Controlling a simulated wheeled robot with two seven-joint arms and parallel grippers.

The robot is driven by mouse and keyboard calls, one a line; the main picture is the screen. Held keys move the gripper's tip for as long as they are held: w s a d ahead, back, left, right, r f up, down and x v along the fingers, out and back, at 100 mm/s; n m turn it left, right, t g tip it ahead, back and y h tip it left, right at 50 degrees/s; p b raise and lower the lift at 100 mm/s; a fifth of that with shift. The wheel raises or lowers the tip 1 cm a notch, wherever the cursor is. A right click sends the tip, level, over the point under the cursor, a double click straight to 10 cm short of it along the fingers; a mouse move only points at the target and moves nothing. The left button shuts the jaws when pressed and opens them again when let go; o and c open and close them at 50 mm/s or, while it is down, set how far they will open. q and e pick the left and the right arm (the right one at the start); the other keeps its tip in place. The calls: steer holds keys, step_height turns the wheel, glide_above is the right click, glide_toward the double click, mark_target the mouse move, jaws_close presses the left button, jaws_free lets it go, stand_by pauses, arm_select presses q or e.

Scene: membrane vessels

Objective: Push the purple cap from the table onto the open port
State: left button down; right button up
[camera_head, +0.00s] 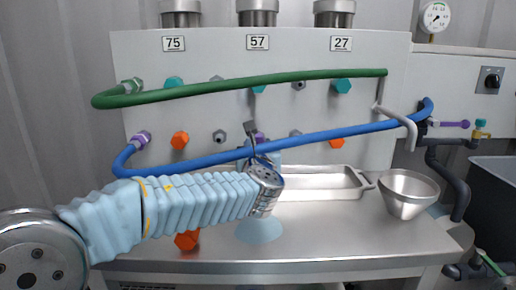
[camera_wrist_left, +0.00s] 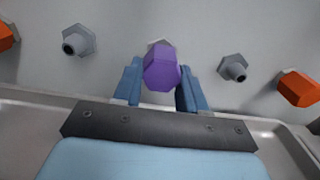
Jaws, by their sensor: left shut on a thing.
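My left gripper (camera_head: 260,150) reaches to the panel below the label 57. In the left wrist view its two blue fingers (camera_wrist_left: 160,85) are shut on the purple cap (camera_wrist_left: 162,68), one on each side. The cap points at the panel, and a pale hex edge of a port (camera_wrist_left: 158,43) shows just behind its top. I cannot tell whether cap and port touch. A little of the purple cap shows in the head view (camera_head: 260,137), mostly hidden by the gripper. Grey ports stand left (camera_wrist_left: 78,40) and right (camera_wrist_left: 233,67) of it. My right gripper is not in view.
A green hose (camera_head: 240,84) and a blue hose (camera_head: 330,133) cross before the panel. Orange caps (camera_head: 180,140) and teal caps (camera_head: 342,86) sit on the panel. A metal tray (camera_head: 330,193) and bowl (camera_head: 408,190) stand on the table (camera_head: 330,240), whose front right is clear.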

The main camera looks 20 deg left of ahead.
arm_select(q)
steer(key=shift+w+a, duration=0.15)
steer(key=shift+w, duration=0.25)
steer(key=c, duration=0.5)
jaws_free()
steer(key=shift+c, duration=0.2)
steer(key=shift+s, duration=0.1)
